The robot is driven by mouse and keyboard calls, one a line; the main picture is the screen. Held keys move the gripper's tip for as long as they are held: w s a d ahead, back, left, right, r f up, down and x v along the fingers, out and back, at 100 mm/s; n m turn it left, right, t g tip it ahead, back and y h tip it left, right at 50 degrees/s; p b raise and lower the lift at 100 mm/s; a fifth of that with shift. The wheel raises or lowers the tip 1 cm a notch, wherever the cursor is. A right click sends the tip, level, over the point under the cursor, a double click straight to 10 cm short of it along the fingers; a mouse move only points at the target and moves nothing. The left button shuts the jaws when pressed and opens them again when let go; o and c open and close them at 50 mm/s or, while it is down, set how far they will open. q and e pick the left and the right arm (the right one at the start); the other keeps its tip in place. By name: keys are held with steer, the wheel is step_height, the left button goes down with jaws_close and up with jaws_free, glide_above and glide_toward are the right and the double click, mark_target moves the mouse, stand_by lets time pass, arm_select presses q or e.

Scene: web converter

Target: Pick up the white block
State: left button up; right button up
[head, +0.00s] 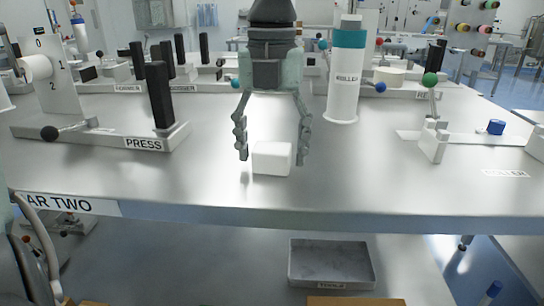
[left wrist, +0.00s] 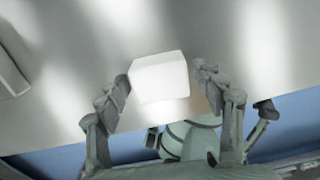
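The white block (head: 271,158) rests on the metal table near its front edge. My left gripper (head: 272,155) points down over it, with one finger on each side. In the head view the fingers are spread, with a small gap at each side of the block. The block (left wrist: 160,77) also shows in the left wrist view, between the fingertips of the left gripper (left wrist: 160,85). The left gripper is open and does not visibly clasp the block. My right gripper is not clearly seen in either view.
A station labelled PRESS (head: 143,143) with a black post stands to the left. A white and teal cylinder (head: 345,80) stands behind right. A fixture with a green ball (head: 430,80) is further right. A grey tray (head: 331,265) sits below the table. Table around the block is clear.

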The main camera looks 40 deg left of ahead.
arm_select(q)
steer(key=c, duration=1)
steer(key=shift+o, duration=0.2)
